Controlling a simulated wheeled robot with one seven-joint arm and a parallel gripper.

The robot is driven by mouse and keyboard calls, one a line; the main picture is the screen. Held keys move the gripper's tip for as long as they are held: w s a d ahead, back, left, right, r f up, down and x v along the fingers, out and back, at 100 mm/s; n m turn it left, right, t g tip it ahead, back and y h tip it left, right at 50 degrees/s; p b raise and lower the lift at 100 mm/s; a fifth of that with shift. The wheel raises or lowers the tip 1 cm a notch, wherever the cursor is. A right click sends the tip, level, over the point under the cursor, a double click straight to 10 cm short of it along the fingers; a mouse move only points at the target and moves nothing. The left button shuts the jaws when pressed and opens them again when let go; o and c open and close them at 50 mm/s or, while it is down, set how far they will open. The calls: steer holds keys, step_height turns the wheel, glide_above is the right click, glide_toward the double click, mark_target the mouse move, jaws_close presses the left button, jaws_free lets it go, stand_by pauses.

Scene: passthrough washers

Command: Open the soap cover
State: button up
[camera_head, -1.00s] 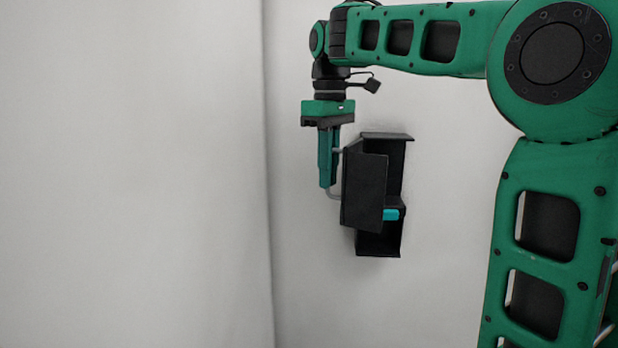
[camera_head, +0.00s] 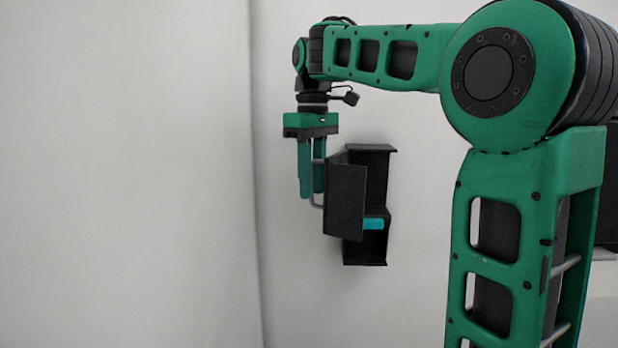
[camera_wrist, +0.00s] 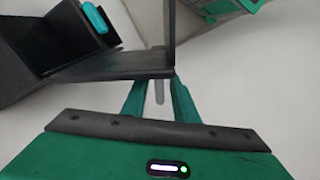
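The black soap dispenser (camera_head: 377,180) is fixed to the pale wall in the head view. Its black cover (camera_head: 345,200) stands swung out toward the left, with the interior partly showing behind it. A teal piece (camera_head: 373,224) shows inside; it also shows in the wrist view (camera_wrist: 95,18). A thin grey handle (camera_head: 315,198) is on the cover's left side. My gripper (camera_head: 311,194) points down at this handle. In the wrist view, the two teal fingers are apart, with the handle (camera_wrist: 159,90) between them and gaps on both sides.
The pale wall (camera_head: 120,180) meets in a corner left of the dispenser. The space left of and below my gripper is clear. A dark object (camera_head: 607,190) is partly visible at the right edge, behind my arm.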

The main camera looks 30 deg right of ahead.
step_height(320, 180, up, 11)
steer(key=shift+w+f, duration=0.1)
steer(key=shift+f, duration=0.05)
stand_by(0.4)
stand_by(0.4)
